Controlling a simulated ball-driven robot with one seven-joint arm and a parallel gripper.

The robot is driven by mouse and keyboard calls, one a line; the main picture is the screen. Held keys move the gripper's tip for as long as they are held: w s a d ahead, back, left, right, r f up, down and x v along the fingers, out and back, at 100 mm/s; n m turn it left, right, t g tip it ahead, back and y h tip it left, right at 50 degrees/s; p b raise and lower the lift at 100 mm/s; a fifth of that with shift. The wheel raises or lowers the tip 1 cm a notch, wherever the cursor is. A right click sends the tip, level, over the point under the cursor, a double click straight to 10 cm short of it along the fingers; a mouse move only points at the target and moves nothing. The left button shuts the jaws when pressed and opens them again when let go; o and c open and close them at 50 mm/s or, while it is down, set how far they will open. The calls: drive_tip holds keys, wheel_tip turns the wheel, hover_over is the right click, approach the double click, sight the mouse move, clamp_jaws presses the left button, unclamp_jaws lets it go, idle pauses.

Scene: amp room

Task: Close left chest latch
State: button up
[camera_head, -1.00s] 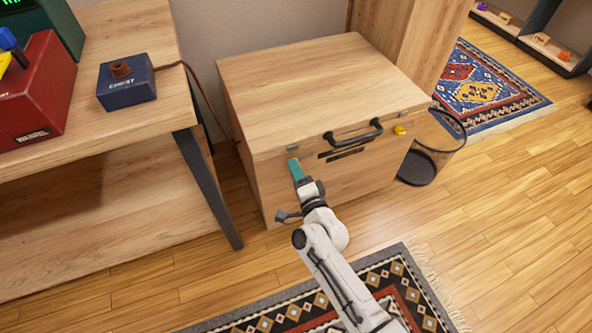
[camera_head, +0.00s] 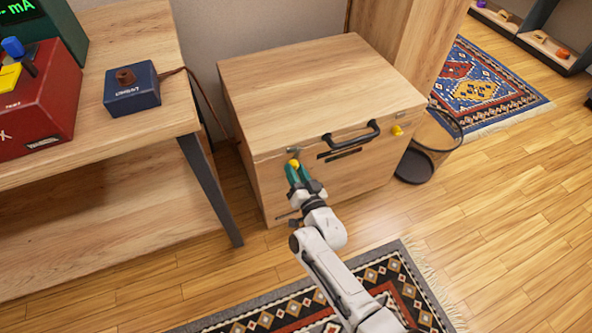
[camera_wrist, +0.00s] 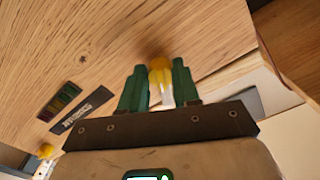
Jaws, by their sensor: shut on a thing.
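The wooden chest (camera_head: 300,85) stands against the wall with its lid down. Its left latch (camera_head: 295,163) has a yellow knob at the upper left of the front face. My gripper (camera_head: 297,172) has its teal fingers on either side of that knob and is shut on it. In the wrist view the yellow knob of the left latch (camera_wrist: 160,72) sits between the green fingers (camera_wrist: 160,88). The right latch (camera_head: 397,130) shows a yellow knob at the right of the front, and also appears in the wrist view (camera_wrist: 47,152). My fingers partly hide the left latch.
A black handle (camera_head: 352,132) and dark plates are between the latches. A wooden table (camera_head: 150,130) with a blue box (camera_head: 132,90) and a red device (camera_head: 40,105) is at the left. A mesh bin (camera_head: 430,150) stands right of the chest. A patterned rug (camera_head: 385,280) lies in front.

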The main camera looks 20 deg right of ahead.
drive_tip(key=n+p, duration=0.1)
drive_tip(key=n, duration=0.4)
drive_tip(key=shift+f, duration=0.1)
drive_tip(key=shift+n, duration=0.3)
idle(0.4)
drive_tip(key=o, duration=1)
drive_tip(key=s+p, duration=0.4)
drive_tip(key=s, duration=0.6)
drive_tip(key=shift+s, duration=0.4)
